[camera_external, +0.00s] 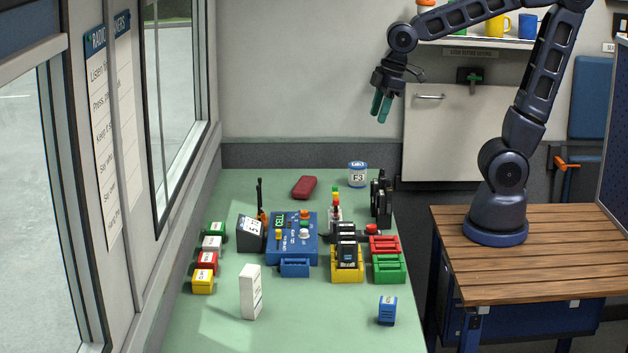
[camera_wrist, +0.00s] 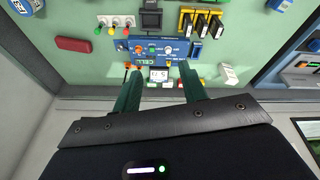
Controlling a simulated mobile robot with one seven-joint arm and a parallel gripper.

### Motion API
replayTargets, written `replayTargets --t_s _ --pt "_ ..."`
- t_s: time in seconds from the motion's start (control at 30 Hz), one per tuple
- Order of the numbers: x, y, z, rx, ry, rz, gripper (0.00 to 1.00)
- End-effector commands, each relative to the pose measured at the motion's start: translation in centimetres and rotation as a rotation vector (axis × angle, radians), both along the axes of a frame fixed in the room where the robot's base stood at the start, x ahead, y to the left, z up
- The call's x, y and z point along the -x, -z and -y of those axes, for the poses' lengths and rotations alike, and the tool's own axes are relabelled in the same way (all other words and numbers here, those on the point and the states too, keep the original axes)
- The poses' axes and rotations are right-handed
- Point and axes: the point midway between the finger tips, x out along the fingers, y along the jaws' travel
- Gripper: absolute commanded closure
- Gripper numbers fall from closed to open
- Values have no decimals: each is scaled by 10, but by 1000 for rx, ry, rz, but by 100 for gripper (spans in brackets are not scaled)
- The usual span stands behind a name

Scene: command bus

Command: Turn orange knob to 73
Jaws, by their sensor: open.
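The blue control box (camera_external: 312,243) sits mid-bench and also shows at the top of the wrist view (camera_wrist: 190,41). Its orange knob (camera_external: 304,215) is at the far right corner, in a row with a green button (camera_external: 304,224) and a white knob (camera_external: 304,234). The orange knob also shows in the wrist view (camera_wrist: 138,49). A small green-lit display (camera_external: 281,219) is on the box; its reading is too small to tell. My gripper (camera_external: 380,112) is open and empty, high above the bench's back right, well apart from the knob. Its green fingers show in the wrist view (camera_wrist: 160,82).
A yellow knob (camera_external: 278,236) is on the same box. A dark meter (camera_external: 250,232) and an orange-topped radio (camera_external: 262,214) stand left of it. A lamp stack (camera_external: 335,205) and yellow battery holder (camera_external: 347,277) are at its right. The bench front (camera_external: 300,325) is mostly clear.

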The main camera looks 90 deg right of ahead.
Motion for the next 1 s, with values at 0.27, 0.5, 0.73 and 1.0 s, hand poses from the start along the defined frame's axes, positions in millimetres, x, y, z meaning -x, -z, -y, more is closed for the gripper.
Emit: replayTargets --t_s 0.27,0.5,0.73,1.0 --pt "-61 35 17 28 -126 -72 58" --pt "-110 75 35 48 -238 -128 58" --pt "-151 123 53 63 -346 -183 58" --pt "-188 183 74 76 -466 -239 58"
